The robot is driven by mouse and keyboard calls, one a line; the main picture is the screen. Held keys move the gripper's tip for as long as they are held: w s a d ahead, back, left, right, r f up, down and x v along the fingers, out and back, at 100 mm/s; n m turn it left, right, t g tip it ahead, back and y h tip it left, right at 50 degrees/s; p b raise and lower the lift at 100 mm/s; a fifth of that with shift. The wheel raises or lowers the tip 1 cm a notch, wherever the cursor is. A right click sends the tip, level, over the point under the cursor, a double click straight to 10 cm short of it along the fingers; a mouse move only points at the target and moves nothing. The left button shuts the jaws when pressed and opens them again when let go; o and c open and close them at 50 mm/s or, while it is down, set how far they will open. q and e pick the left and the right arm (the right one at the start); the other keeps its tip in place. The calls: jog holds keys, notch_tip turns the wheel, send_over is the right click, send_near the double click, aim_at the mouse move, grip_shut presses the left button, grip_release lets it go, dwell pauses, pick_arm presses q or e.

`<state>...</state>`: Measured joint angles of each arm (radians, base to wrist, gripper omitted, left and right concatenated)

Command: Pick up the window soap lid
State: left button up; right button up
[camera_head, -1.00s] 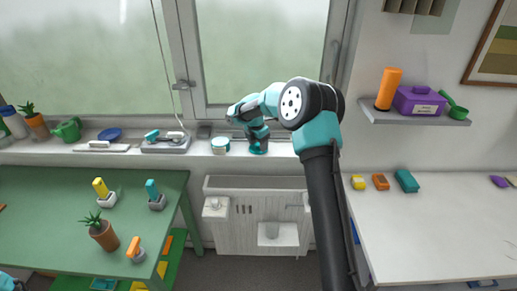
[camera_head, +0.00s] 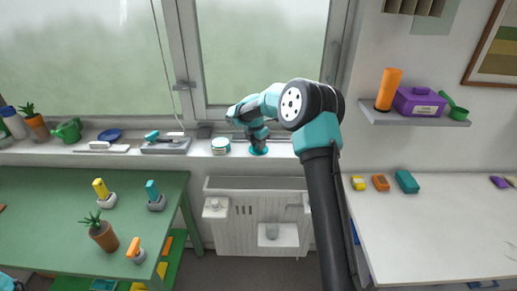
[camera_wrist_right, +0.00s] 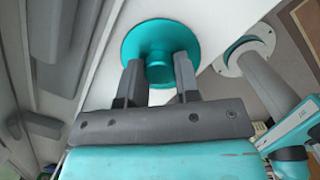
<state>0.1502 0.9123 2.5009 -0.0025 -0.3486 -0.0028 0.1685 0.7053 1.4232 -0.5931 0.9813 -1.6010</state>
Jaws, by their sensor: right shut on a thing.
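The teal window soap lid (camera_wrist_right: 160,45) is a round disc with a knob in the middle. In the right wrist view my right gripper (camera_wrist_right: 158,75) is shut on that knob, one dark finger on each side. In the head view the lid (camera_head: 259,151) is at the window sill under my right gripper (camera_head: 257,138), partly hidden by it. Whether it touches the sill is unclear. My left gripper is out of view.
A white and teal round tub (camera_head: 220,146) stands on the sill just left of the lid. A grey tray (camera_head: 166,146) is farther left. The window handle (camera_head: 183,85) is above. A white radiator (camera_head: 257,220) is below the sill.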

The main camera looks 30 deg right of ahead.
jog(key=shift+r, duration=1.75)
jog(key=s+a, duration=0.3)
jog(key=s, duration=0.1)
jog(key=s+a+r, duration=0.1)
jog(key=s+a, duration=0.2)
jog(key=s, duration=0.2)
jog(key=s+a, duration=0.3)
jog(key=s, duration=0.1)
jog(key=shift+s+r, duration=0.15)
jog(key=shift+r, duration=0.1)
jog(key=shift+d, duration=0.1)
